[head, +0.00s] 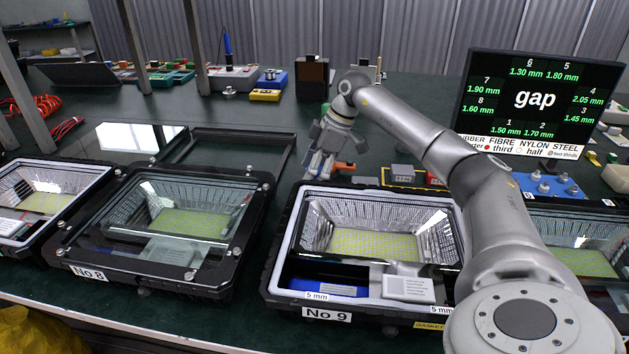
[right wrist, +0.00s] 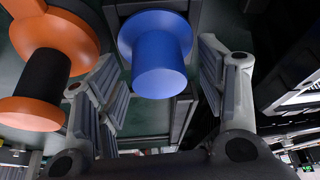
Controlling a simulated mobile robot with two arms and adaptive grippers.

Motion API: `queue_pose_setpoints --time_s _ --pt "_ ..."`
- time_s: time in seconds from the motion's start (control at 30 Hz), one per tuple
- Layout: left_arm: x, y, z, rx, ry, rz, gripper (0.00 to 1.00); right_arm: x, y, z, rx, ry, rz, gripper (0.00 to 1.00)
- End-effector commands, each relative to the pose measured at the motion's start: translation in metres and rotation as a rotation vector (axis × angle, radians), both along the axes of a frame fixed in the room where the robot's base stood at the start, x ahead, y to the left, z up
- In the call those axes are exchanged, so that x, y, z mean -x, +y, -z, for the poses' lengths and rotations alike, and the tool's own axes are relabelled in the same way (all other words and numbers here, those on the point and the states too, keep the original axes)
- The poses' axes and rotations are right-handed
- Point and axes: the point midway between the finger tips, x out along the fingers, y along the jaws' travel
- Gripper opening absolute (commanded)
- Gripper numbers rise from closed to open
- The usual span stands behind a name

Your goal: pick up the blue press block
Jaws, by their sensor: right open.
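The blue press block (right wrist: 160,65), a round knob with a wider flange, shows in the right wrist view between the two fingers of my right gripper (right wrist: 160,75). The fingers are open, with a visible gap on each side of the block. My left gripper is not in view.
Floodlight housing No 9 (head: 275,280) stands in front of the gripper, with No 8 (head: 60,240) to its left. An empty black frame (head: 230,135) lies behind No 8. A gap monitor (head: 535,100) stands at the right. The bench behind the gripper has clear room.

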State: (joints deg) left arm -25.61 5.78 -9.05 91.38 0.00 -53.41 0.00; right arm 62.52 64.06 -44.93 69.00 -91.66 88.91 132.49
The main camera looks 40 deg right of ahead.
Motion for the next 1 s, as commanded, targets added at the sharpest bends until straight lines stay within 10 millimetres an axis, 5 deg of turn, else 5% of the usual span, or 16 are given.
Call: queue_pose_setpoints --time_s 0.13,0.57,1.0 --pt "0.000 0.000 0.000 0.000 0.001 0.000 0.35 0.000 0.000 -0.001 0.000 0.000 0.000 0.63" --pt "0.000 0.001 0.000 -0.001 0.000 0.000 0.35 0.000 0.000 -0.001 -0.001 -0.001 0.000 0.09" --pt "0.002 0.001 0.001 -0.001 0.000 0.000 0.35 -0.001 0.000 -0.012 -0.001 -0.005 0.001 0.09"
